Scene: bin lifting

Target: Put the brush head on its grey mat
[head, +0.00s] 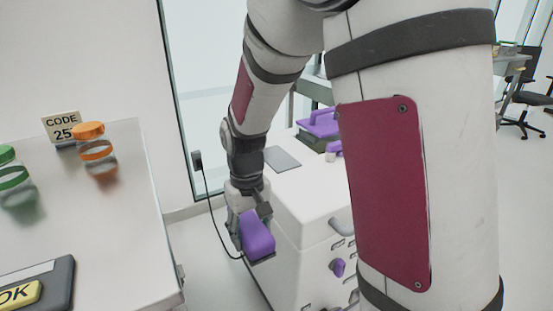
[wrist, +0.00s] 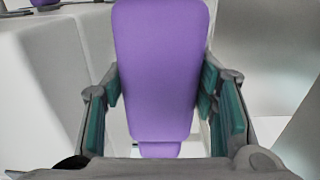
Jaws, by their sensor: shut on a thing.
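The purple brush head (head: 258,236) is held in my gripper (head: 247,220), beside the left side of a white drawer cabinet. It is tilted in the head view and fills the middle of the wrist view (wrist: 160,65). My gripper's green-padded fingers (wrist: 160,90) are on its left and right sides. A grey mat (head: 282,158) lies flat and bare on the cabinet top, above and to the right of my gripper in the head view.
The white cabinet (head: 305,188) has drawer handles and a purple knob (head: 338,267). A purple item (head: 318,122) stands at its back, partly behind my arm. A table (head: 110,225) at left carries orange and green ringed jars and a code sign (head: 62,127). A black cable hangs beside the cabinet.

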